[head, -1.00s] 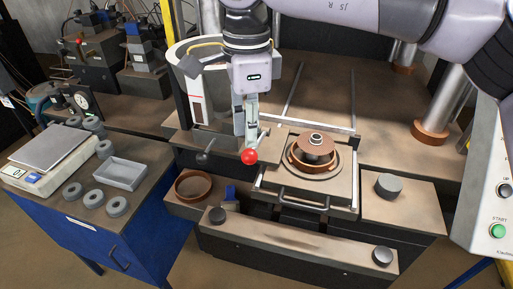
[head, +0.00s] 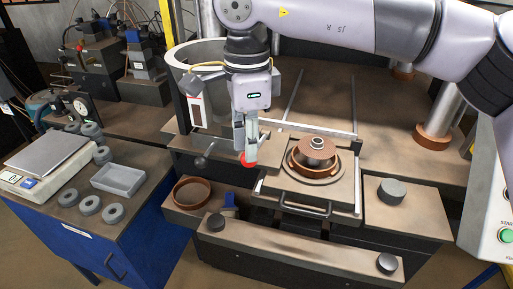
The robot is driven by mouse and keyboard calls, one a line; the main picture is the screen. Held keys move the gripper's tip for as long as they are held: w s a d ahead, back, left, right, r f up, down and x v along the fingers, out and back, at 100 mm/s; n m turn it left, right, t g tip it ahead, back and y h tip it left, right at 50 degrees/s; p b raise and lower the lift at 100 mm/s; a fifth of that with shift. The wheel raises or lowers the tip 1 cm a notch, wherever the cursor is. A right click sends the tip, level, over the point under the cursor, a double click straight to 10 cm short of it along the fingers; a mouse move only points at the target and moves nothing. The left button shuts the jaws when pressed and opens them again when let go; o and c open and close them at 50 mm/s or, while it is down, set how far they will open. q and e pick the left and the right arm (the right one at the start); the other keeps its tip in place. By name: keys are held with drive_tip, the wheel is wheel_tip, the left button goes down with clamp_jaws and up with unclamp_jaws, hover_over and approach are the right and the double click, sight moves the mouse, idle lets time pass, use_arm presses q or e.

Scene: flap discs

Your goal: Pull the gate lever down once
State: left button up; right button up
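The gate lever shows mainly as a red ball knob (head: 248,162) at the front of the machine, left of the round die. My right gripper (head: 247,147) points down from above, with its fingertips at the knob and covering its upper part. The lever's rod is hidden behind the fingers. I cannot tell whether the fingers are closed on the knob or only around it. My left gripper is not in view.
A second lever with a dark knob (head: 200,162) stands just left. The die (head: 316,157) with a brown ring sits on a handled plate to the right. A blue bench with a scale (head: 45,160) and grey discs stands left.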

drive_tip(key=shift+f+b, duration=1.7)
drive_tip(key=shift+f, duration=0.7)
wheel_tip(320, 180, down, 3)
drive_tip(key=shift+r+b, duration=0.1)
drive_tip(key=shift+b, duration=0.95)
drive_tip(key=shift+r+p, duration=3.65)
drive_tip(key=shift+r, duration=1.45)
drive_tip(key=shift+f, duration=0.1)
